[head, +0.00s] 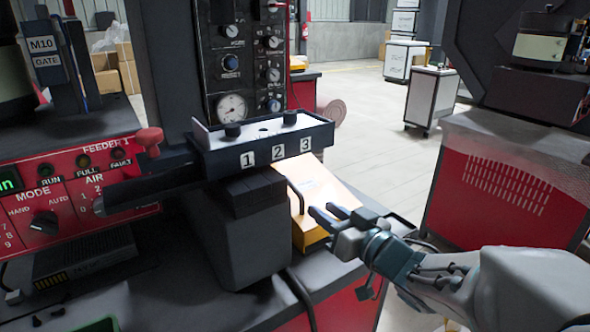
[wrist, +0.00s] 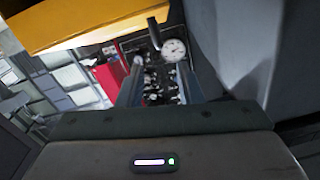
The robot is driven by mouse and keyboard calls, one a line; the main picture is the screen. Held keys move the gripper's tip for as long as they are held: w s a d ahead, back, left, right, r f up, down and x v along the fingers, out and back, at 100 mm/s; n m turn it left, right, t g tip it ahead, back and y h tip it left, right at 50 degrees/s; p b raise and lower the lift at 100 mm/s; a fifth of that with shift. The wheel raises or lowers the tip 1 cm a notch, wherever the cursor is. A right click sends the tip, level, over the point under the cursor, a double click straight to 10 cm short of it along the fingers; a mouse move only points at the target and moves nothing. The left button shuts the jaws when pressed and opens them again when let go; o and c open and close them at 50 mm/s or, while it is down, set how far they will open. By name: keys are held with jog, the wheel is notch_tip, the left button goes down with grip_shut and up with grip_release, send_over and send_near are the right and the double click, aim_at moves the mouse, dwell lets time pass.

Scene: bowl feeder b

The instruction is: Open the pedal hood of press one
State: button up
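A yellow-orange hood (head: 322,192) with a sloping top sits on the dark bench at the middle, and I take it for the pedal hood. A thin dark bent handle (head: 297,194) stands at its left side. The hood looks closed. My gripper (head: 324,211) is at the hood's front right, to the right of the handle, with its fingers apart and nothing between them. In the wrist view my gripper (wrist: 161,78) is also open. The hood (wrist: 75,22) fills the upper left there, and a dark rod (wrist: 154,33), probably the handle, shows beyond the fingertips. I cannot tell whether the fingers touch the hood.
A dark bar box numbered 1, 2, 3 (head: 265,146) overhangs the hood's back left. A grey block (head: 240,235) stands left of the hood. The red feeder panel (head: 75,190) is further left. A red cabinet (head: 490,195) stands at the right, across a strip of open floor.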

aim_at(293, 185)
jog(key=p+x, duration=0.3)
jog(key=x, duration=0.1)
jog(key=shift+w+r, duration=0.1)
jog(key=shift+r, duration=0.2)
jog(key=w+a+p, duration=0.1)
jog(key=p, duration=0.5)
jog(key=shift+w+p, duration=0.15)
jog(key=shift+p, duration=0.4)
jog(key=shift+f+p+x, duration=0.15)
jog(key=shift+p+x, duration=0.1)
jog(key=shift+x, duration=1.15)
jog(key=shift+f+p+x, duration=0.15)
jog(key=shift+p+x, duration=0.1)
jog(key=shift+x, duration=1.15)
grip_shut()
